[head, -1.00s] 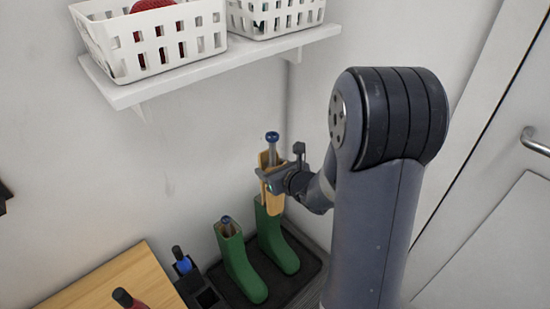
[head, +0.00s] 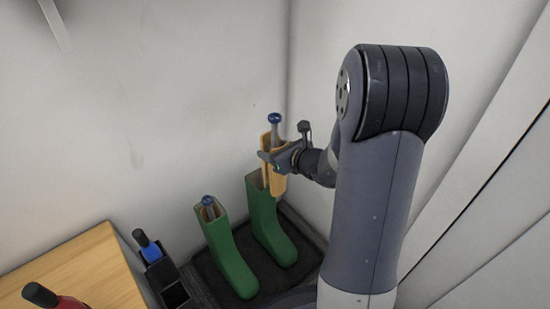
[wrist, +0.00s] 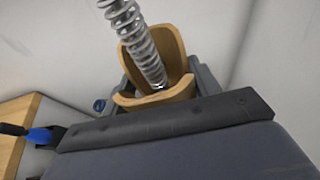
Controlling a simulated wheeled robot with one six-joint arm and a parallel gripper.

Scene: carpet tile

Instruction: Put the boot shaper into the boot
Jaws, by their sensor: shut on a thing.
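The boot shaper (head: 276,182) has tan wooden halves, a metal rod and a blue knob. My gripper (head: 271,158) is shut on its wooden part and holds it roughly upright. In the wrist view the shaper (wrist: 157,45) shows its coil spring between the wooden halves, above the dark gripper edge. The right green boot (head: 266,222) stands upright directly below. The shaper's lower end overlaps this boot's opening in the head view; I cannot tell if it is inside.
Both boots stand on a dark tray (head: 205,267) near the wall corner. Left of it are a black holder (head: 172,289) with a blue-handled brush (head: 147,246), and a wooden bench top (head: 90,262) with a red, dark-capped object (head: 55,298). Walls close in behind and right.

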